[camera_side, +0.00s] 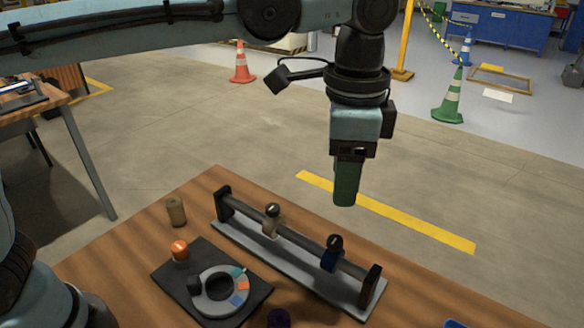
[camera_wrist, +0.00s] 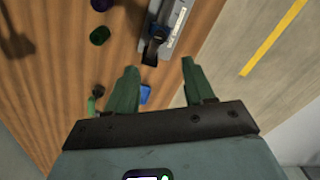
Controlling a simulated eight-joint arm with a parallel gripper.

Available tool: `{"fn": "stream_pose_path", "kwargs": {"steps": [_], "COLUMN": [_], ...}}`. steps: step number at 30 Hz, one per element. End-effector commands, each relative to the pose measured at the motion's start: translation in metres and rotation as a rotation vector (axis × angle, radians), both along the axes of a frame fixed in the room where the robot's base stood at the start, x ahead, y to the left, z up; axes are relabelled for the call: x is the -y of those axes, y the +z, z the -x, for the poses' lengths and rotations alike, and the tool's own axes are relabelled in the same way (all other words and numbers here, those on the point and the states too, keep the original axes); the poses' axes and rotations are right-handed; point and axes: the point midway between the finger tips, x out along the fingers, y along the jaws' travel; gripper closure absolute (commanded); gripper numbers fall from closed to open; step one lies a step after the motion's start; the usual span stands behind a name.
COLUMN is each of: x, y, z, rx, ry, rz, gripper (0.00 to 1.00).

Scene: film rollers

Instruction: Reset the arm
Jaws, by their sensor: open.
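My gripper (camera_side: 345,190) hangs above the far edge of the table, with its green fingers pointing down. In the wrist view the gripper (camera_wrist: 158,82) shows two green fingers apart with nothing held between them. My arm comes in from the upper left in the side view, raised clear of the table. The fingertips are above and beyond the rail rack (camera_side: 300,262) and do not appear to touch it. The end of the rack also shows in the wrist view (camera_wrist: 181,18).
The wooden table (camera_side: 120,262) bears a dark plate (camera_side: 166,275) with a grey ring dial (camera_side: 240,299) and an orange knob (camera_side: 180,250). A tan cylinder (camera_side: 176,211) stands behind it. A purple roller (camera_side: 278,319) and blue object (camera_side: 454,324) lie near the front.

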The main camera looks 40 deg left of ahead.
Motion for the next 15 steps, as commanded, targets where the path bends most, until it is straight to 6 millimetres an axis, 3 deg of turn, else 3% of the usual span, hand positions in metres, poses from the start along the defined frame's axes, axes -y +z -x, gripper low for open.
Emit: {"fn": "stream_pose_path", "kwargs": {"steps": [11, 15], "x": [0.0, -0.01], "y": [0.003, 0.003], "z": [0.0, -0.001], "rx": [0.0, 0.013], "ry": [0.0, 0.033], "rz": [0.0, 0.011], "gripper": [0.47, 0.47]}}
